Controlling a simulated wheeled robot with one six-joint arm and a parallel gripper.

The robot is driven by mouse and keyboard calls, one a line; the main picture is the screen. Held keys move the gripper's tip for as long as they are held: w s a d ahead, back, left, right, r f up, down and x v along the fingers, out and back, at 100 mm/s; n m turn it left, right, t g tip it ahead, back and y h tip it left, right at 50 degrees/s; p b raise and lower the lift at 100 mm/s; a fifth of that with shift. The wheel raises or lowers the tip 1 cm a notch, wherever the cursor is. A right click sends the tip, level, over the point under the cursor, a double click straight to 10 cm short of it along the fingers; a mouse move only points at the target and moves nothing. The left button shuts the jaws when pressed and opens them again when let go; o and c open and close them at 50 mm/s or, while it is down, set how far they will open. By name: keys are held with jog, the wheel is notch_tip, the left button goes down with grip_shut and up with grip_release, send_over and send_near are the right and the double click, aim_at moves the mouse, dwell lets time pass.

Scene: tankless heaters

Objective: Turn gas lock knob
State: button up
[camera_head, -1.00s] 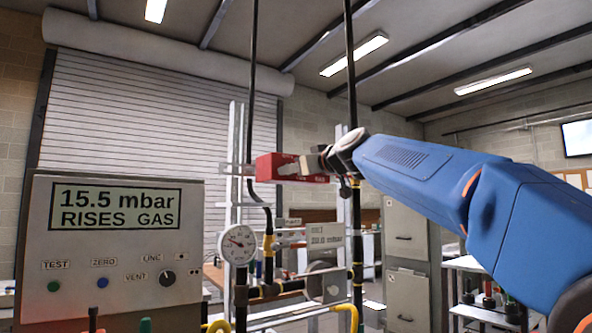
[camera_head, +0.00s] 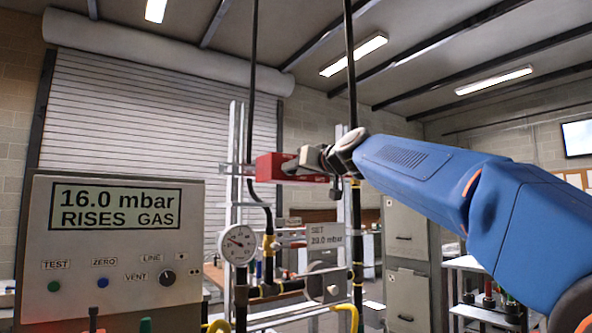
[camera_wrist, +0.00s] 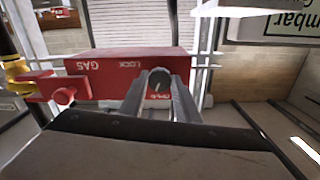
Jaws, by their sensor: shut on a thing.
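The red gas lock box (camera_head: 268,167) is fixed to the pipe frame. In the wrist view its front (camera_wrist: 103,68) carries the words GAS and LOCK, upside down. The round, dark-faced gas lock knob (camera_wrist: 158,83) sits between my two fingers, with a pale pointer line on it. My gripper (camera_wrist: 158,92) is shut on the knob, one finger on either side. In the head view my gripper (camera_head: 298,163) reaches the box's right side from the right and hides the knob.
A meter (camera_head: 115,240) at left reads 16.0 mbar, RISES GAS. A round dial gauge (camera_head: 238,244) and a SET plate (camera_head: 326,236) stand below the box. In the wrist view a red valve handle (camera_wrist: 63,95) lies left of my fingers. Black vertical pipes run close by.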

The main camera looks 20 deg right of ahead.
jog(key=m, duration=1.2)
jog(key=shift+m, duration=0.3)
dwell(0.4)
jog(key=o, duration=1)
jog(key=shift+o, duration=0.2)
jog(key=shift+s, duration=0.1)
jog(key=v, duration=1.7)
jog(key=shift+s+r, duration=0.1)
